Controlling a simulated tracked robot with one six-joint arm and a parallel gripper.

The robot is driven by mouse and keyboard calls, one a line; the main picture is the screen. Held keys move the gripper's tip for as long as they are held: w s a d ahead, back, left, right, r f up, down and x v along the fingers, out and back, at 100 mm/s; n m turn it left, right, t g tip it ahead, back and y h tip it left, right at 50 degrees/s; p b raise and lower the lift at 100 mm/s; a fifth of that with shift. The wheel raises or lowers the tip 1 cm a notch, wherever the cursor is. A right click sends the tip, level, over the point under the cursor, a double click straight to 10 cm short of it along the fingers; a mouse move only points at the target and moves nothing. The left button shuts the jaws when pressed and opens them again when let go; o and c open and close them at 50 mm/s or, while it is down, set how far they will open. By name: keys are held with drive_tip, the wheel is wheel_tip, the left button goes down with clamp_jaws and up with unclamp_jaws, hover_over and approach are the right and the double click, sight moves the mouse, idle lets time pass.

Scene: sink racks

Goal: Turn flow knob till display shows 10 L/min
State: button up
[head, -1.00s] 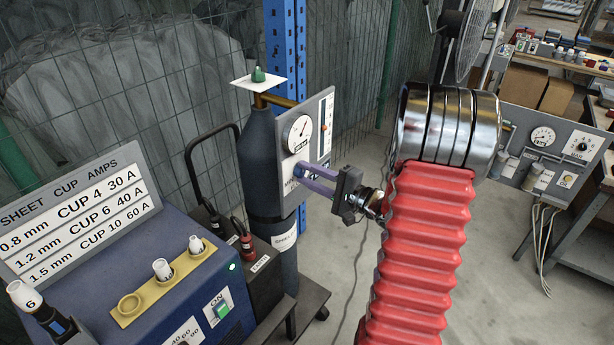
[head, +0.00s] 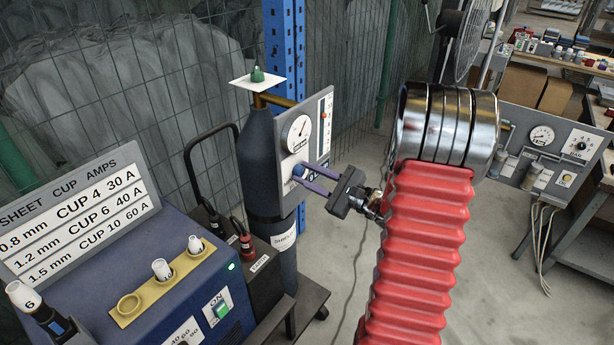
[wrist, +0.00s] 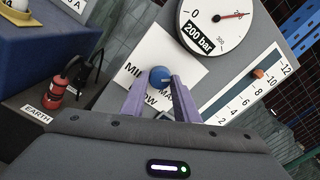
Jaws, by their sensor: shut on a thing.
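The flow knob is a small blue ball-like knob (wrist: 159,76) on a white plate marked MIN and MAX. In the head view the knob (head: 298,170) sits low on the grey gauge panel (head: 322,150). My gripper (wrist: 158,83) has its two purple fingers on either side of the knob, shut on it; my gripper (head: 306,174) also shows in the head view, tilted. The flow display is a vertical scale (wrist: 228,118) numbered 2 to 12. Its orange marker (wrist: 258,73) stands roughly between 8 and 10; the exact value is hard to read.
A round 200 bar dial (wrist: 216,22) is above the knob. A dark gas cylinder (head: 262,160) stands behind the panel. A blue machine (head: 190,270) with cups is at left. A second gauge panel (head: 545,150) stands at right. Open floor lies between.

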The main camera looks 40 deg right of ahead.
drive_tip(key=shift+f+m, duration=0.25)
drive_tip(key=shift+m, duration=0.05)
drive_tip(key=o, duration=1.1)
drive_tip(key=shift+r, duration=0.15)
drive_tip(key=shift+c, duration=0.2)
drive_tip(key=shift+s, duration=0.1)
drive_tip(key=v, duration=1.3)
drive_tip(key=shift+s+d, duration=0.15)
drive_tip(key=shift+s, duration=0.15)
